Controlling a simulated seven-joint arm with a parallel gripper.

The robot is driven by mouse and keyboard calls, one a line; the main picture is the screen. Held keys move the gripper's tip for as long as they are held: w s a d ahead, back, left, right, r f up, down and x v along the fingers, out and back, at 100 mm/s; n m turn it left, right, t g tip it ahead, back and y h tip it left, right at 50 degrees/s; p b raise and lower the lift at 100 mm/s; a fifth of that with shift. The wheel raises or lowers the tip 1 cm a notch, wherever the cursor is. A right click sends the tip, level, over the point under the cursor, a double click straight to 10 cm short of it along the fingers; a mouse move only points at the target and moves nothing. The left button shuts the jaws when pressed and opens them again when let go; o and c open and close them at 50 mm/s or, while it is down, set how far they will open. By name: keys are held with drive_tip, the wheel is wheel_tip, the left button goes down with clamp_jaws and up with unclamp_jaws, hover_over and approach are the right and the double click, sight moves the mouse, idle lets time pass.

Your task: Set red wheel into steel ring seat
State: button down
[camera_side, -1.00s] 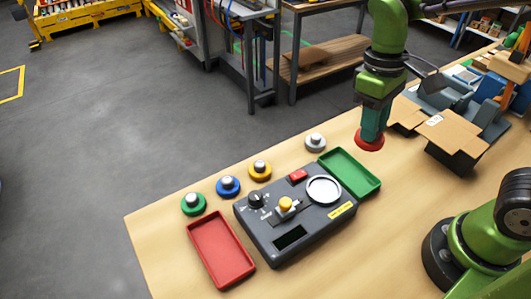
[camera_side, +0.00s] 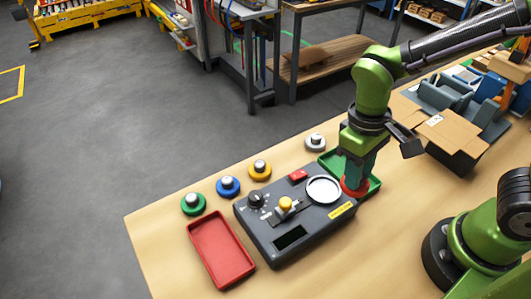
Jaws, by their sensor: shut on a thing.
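The red wheel (camera_side: 354,190) is held at the lower end of my gripper (camera_side: 356,178), which is shut on it. The wheel shows in front of the green tray's near edge, just right of the steel ring seat (camera_side: 323,189). I cannot tell how high it is above the tray. The steel ring seat is a silver ring with a pale centre, on the right part of the dark grey console (camera_side: 292,243). It is empty. My fingers hide the upper middle of the wheel.
The green tray (camera_side: 372,187) is partly behind my gripper. A red tray (camera_side: 221,250) lies left of the console. Green (camera_side: 193,204), blue (camera_side: 228,186), yellow (camera_side: 260,170) and grey (camera_side: 315,142) wheels stand along the table's back edge. An open cardboard box (camera_side: 452,135) stands at right.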

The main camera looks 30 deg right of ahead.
drive_tip(key=w, duration=0.1)
drive_tip(key=w+a, duration=0.1)
drive_tip(key=w, duration=0.1)
drive_tip(key=w+a, duration=0.1)
drive_tip(key=shift+w+a+f, duration=0.15)
drive_tip(key=shift+w+f, duration=0.1)
drive_tip(key=shift+w, duration=0.05)
drive_tip(key=f, duration=0.3)
drive_tip(key=shift+w+a, duration=0.15)
drive_tip(key=shift+w, duration=0.15)
drive_tip(key=shift+f, duration=0.3)
drive_tip(key=shift+f, duration=0.1)
drive_tip(key=shift+f, duration=0.25)
drive_tip(key=c, duration=0.8)
unclamp_jaws()
